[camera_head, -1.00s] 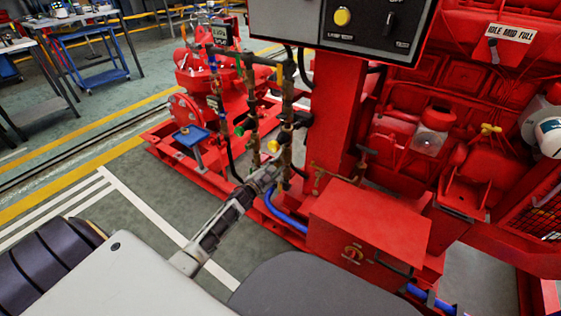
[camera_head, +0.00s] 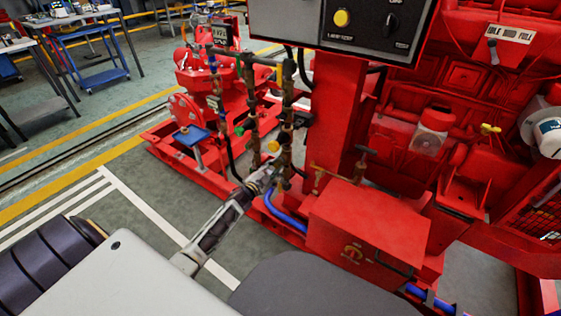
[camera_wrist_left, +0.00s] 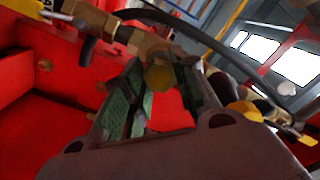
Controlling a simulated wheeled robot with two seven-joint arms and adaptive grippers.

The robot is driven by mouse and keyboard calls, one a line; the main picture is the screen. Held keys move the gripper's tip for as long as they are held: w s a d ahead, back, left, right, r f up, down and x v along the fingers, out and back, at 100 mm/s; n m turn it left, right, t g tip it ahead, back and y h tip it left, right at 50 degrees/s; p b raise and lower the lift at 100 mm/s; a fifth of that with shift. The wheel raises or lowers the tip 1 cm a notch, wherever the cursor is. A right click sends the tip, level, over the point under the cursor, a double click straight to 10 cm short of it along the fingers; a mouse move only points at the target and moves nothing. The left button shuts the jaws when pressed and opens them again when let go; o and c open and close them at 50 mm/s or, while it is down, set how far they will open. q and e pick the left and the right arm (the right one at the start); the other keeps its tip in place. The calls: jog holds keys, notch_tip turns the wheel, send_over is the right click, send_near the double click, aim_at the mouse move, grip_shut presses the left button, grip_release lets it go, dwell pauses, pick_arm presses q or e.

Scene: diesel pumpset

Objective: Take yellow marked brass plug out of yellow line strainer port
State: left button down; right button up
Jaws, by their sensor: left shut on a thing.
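My left gripper (camera_head: 266,181) reaches in from the lower left to the foot of the brass pipe lines. A brass fitting of the line (camera_wrist_left: 143,42) lies just behind the plug. I cannot tell whether the plug is still seated in its port. In the head view the gripper hides the plug. My right gripper is not in view.
Brass pipes (camera_head: 253,110) with green and yellow marked parts rise above the gripper. A red column (camera_head: 338,120) and red box (camera_head: 368,225) stand to the right, with a blue hose (camera_head: 283,214) close by. Open floor (camera_head: 135,235) lies to the left.

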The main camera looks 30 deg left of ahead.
aim_at(276, 165)
pick_arm(q)
jog(key=shift+s+a+p, duration=0.2)
jog(key=shift+s+p, duration=1)
jog(key=shift+s, duration=1.1)
